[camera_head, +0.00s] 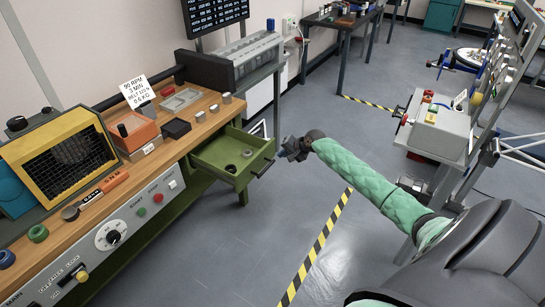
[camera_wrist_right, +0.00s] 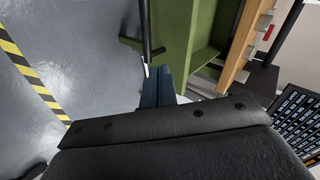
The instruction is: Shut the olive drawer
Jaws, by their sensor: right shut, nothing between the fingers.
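The olive drawer (camera_head: 218,156) is pulled out of the wooden-topped workbench in the head view, with a few small dark round parts lying inside. Its dark bar handle (camera_head: 265,167) is on the front panel. My right gripper (camera_head: 283,158) is shut and empty, just to the right of the drawer front. In the right wrist view the shut fingers (camera_wrist_right: 157,84) are close to the drawer's green front (camera_wrist_right: 175,30) and the dark handle (camera_wrist_right: 146,30); I cannot tell whether they touch. My left gripper is not in view.
The workbench (camera_head: 150,165) carries a yellow-framed cage (camera_head: 65,155), an orange box (camera_head: 133,130) and small parts. A grey machine (camera_head: 440,130) stands at the right. The floor (camera_head: 240,240) between is clear, with a yellow-black stripe (camera_head: 320,245).

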